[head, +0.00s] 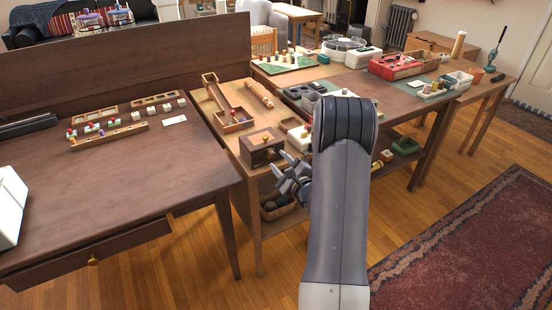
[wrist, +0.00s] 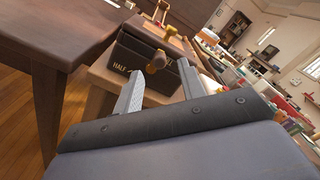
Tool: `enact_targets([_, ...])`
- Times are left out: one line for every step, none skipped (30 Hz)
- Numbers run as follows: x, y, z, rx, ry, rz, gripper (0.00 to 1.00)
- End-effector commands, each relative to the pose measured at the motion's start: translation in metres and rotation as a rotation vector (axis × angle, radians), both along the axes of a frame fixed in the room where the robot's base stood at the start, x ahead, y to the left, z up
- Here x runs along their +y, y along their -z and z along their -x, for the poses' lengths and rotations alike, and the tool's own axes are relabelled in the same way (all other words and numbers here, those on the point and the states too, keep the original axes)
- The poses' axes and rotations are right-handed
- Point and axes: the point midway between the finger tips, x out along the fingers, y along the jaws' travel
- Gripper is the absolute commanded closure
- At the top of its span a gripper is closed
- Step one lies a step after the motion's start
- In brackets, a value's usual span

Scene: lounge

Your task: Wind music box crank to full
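The music box is a small dark wooden box (head: 262,146) near the front corner of the middle table. In the wrist view its dark front (wrist: 130,62) carries gold lettering, of which "HALF" reads clearly.
The middle table also bears a wooden tray (head: 234,122) behind the box. More crowded tables reach back right; a red toolbox (head: 392,66) is on one. A red rug (head: 470,245) covers the right floor.

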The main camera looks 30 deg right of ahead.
Motion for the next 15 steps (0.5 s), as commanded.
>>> enact_targets([-0.002,0.001,0.012,0.003,0.004,-0.001,0.61])
enact_targets([-0.002,0.0,0.018,0.002,0.005,-0.002,0.61])
enact_targets([-0.002,0.0,0.027,0.001,0.004,-0.002,0.61])
enact_targets([-0.003,0.001,0.033,0.003,0.004,-0.002,0.61])
enact_targets([-0.003,0.001,0.038,0.002,0.005,-0.002,0.61])
enact_targets([-0.003,0.001,0.045,0.002,0.004,-0.002,0.61])
enact_targets([-0.003,0.001,0.05,0.002,0.004,-0.002,0.61])
enact_targets([-0.003,0.0,0.055,0.001,0.004,-0.001,0.61])
enact_targets([-0.003,0.0,0.06,0.001,0.004,-0.001,0.61])
enact_targets([-0.003,0.001,0.063,0.002,0.004,-0.001,0.61])
enact_targets([-0.003,0.001,0.066,0.001,0.003,-0.001,0.61])
enact_targets([-0.003,0.0,0.069,0.001,0.002,-0.001,0.61])
enact_targets([-0.003,0.0,0.07,0.0,0.001,-0.001,0.61])
enact_targets([-0.003,0.0,0.072,0.0,0.001,-0.001,0.61])
enact_targets([-0.003,0.0,0.073,0.0,0.001,-0.001,0.61])
